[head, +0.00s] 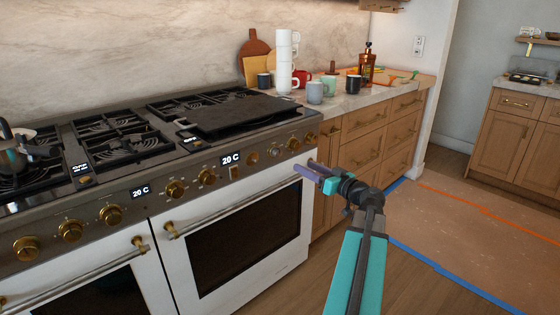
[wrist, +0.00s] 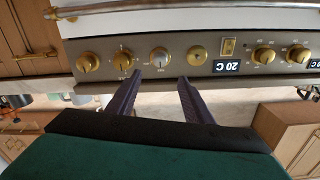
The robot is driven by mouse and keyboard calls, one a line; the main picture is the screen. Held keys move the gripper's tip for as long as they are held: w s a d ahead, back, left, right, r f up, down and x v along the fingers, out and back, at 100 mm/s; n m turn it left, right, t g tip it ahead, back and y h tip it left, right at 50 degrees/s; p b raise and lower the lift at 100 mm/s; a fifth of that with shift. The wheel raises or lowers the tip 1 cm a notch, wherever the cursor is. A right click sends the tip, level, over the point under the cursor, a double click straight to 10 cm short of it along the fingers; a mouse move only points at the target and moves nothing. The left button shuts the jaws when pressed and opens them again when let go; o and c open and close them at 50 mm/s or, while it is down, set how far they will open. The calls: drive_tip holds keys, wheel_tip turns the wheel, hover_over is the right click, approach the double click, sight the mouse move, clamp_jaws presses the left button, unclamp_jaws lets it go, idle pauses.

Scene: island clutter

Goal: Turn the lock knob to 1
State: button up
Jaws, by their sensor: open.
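Several brass knobs line the stove's front panel. One knob with a grey, silvery face (wrist: 160,58) stands out among them in the wrist view, which shows the stove upside down; in the head view it is on the right part of the panel (head: 273,152). I cannot read which knob is marked lock or where a 1 is. My gripper (head: 304,167) is open and empty, in front of the panel's right end. In the wrist view its two dark fingers (wrist: 160,80) point at the panel, either side of the grey-faced knob's line, and appear apart from it.
Brass knobs (wrist: 122,58) and (wrist: 197,55) flank the grey-faced one closely. The oven door handle (head: 240,207) runs below the panel. Mugs (head: 315,92) and a bottle (head: 367,65) stand on the counter. The floor at right is open, with blue tape.

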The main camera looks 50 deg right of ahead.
sight(279, 154)
drive_tip(key=shift+w, duration=0.15)
drive_tip(key=w, duration=0.9)
drive_tip(key=w+d, duration=0.1)
drive_tip(key=w, duration=0.3)
drive_tip(key=shift+w+b, duration=0.3)
